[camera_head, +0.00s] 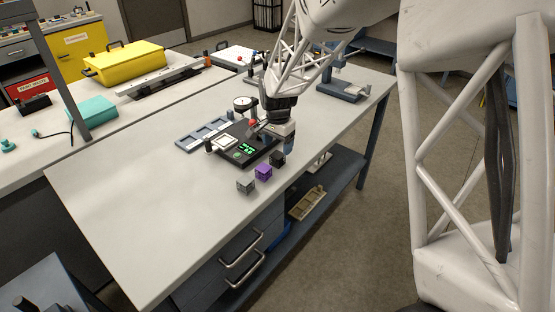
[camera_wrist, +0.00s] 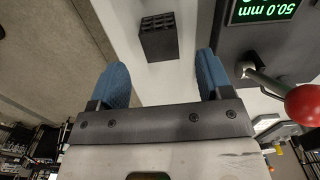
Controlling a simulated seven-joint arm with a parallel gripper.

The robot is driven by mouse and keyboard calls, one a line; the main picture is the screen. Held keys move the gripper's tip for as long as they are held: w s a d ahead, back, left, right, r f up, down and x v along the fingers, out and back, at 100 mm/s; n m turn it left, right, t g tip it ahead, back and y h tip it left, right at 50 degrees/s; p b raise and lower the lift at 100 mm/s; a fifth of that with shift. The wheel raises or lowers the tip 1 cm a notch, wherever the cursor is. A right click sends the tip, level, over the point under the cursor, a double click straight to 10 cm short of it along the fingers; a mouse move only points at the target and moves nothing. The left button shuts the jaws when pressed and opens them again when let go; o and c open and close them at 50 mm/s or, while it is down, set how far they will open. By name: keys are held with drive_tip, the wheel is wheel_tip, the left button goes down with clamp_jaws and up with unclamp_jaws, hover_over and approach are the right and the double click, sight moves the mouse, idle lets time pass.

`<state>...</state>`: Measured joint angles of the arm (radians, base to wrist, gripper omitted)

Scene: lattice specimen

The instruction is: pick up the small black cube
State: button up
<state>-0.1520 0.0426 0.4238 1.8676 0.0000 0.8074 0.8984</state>
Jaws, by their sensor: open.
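The small black cube (camera_head: 277,159) sits on the light worktop near its front edge, at the right end of a short row of cubes. In the wrist view the black cube (camera_wrist: 158,37) lies beyond the fingertips, roughly centred between the two blue fingers. My gripper (camera_head: 288,147) is low over the worktop just right of the cube in the head view. In the wrist view my gripper (camera_wrist: 163,72) is open with nothing between its fingers.
A purple cube (camera_head: 263,172) and a grey cube (camera_head: 245,187) stand left of the black one. A dark device with a green display (camera_head: 246,147) and a red knob (camera_wrist: 304,104) stands close by. The worktop's left part (camera_head: 130,210) is clear.

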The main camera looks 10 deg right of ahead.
sight(278, 155)
drive_tip(key=shift+f, duration=0.1)
drive_tip(key=shift+f, duration=2.5)
drive_tip(key=shift+c, duration=0.4)
drive_tip(key=c, duration=0.9)
drive_tip(key=shift+r, duration=0.1)
